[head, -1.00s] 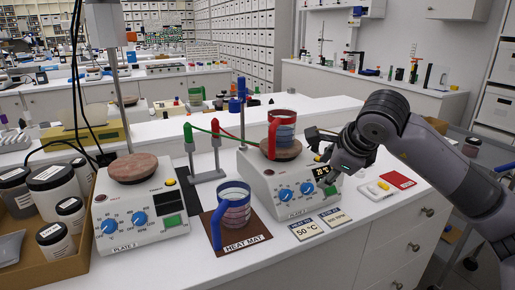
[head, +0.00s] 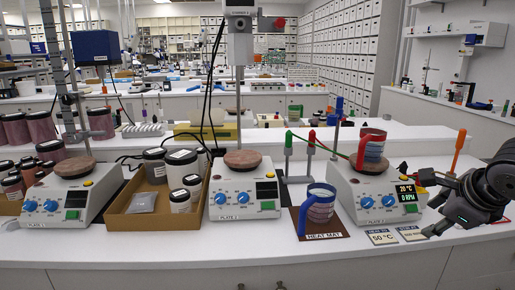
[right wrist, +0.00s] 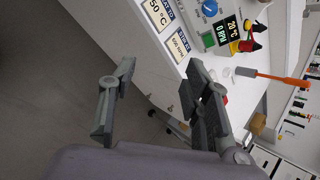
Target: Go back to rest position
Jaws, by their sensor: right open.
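My right gripper (head: 430,204) is at the right of the head view, beside the right hot plate, open and empty. In the right wrist view its two fingers (right wrist: 160,78) stand apart with bare floor and the counter's front behind them. The right hot plate (head: 352,195) has a display reading 20 °C and 0 RPM. A red-handled beaker (head: 371,150) stands on its round top, clear of my gripper. A blue-handled beaker (head: 320,205) stands on the brown heat mat (head: 325,231). My left gripper is out of view.
Two more hot plates (head: 240,199) (head: 62,205) stand to the left. A cardboard box (head: 150,217) of jars sits between them. An orange-handled tool (head: 458,150) rises behind my right gripper. Two small cards (head: 381,237) (head: 410,233) lie at the counter's front. The front strip of counter is mostly clear.

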